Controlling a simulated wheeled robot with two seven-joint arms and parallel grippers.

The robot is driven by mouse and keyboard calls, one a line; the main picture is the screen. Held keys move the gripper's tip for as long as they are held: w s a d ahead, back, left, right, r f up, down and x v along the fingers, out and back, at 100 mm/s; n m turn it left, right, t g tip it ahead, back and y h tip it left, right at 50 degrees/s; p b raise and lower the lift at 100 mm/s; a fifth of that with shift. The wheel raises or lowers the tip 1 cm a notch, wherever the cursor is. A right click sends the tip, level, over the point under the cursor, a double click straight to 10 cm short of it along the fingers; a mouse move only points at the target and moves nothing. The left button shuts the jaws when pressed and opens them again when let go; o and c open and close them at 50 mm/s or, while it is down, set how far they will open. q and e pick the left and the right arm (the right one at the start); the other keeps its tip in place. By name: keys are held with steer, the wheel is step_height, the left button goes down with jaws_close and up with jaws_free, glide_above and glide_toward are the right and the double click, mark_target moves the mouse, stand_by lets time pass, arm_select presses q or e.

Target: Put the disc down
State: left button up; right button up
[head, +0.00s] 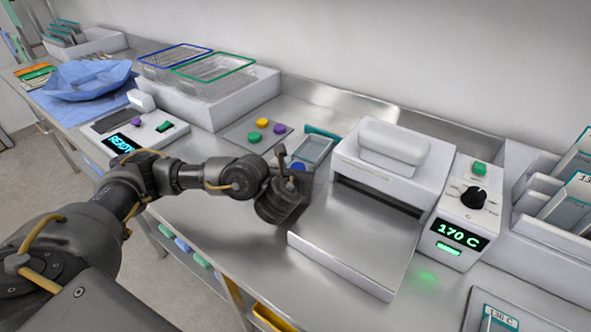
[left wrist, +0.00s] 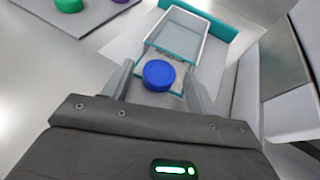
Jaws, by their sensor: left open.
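A blue disc (left wrist: 159,74) lies flat on the near end of a clear, teal-edged pouch or tray (left wrist: 178,36) in the left wrist view. My left gripper (left wrist: 158,82) is open, with one finger on each side of the disc and gaps showing. In the head view the blue disc (head: 298,166) shows partly beside my left gripper (head: 290,172), at the near end of the teal-edged piece (head: 313,148). The gripper hides part of that end. My right gripper is in neither view.
Yellow (head: 262,122), purple (head: 279,129) and green (head: 254,137) discs lie on a grey mat (head: 268,140) to the left. A white sealer (head: 400,165) with a flat front plate and a 170 C control box (head: 462,220) stand to the right. Bare steel worktop lies in front.

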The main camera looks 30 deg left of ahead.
arm_select(q)
steer(key=p+v, duration=0.2)
steer(key=v, duration=0.4)
steer(key=shift+s+r+p, duration=0.1)
steer(key=shift+r+p, duration=0.1)
steer(key=shift+p, duration=0.1)
steer(key=v, duration=0.4)
steer(key=shift+s+d+p, duration=0.1)
steer(key=shift+s+p, duration=0.05)
steer(key=shift+p, duration=0.2)
steer(key=shift+s+d, duration=0.1)
steer(key=shift+s, duration=0.25)
steer(key=shift+s+r, duration=0.2)
steer(key=shift+s, duration=0.15)
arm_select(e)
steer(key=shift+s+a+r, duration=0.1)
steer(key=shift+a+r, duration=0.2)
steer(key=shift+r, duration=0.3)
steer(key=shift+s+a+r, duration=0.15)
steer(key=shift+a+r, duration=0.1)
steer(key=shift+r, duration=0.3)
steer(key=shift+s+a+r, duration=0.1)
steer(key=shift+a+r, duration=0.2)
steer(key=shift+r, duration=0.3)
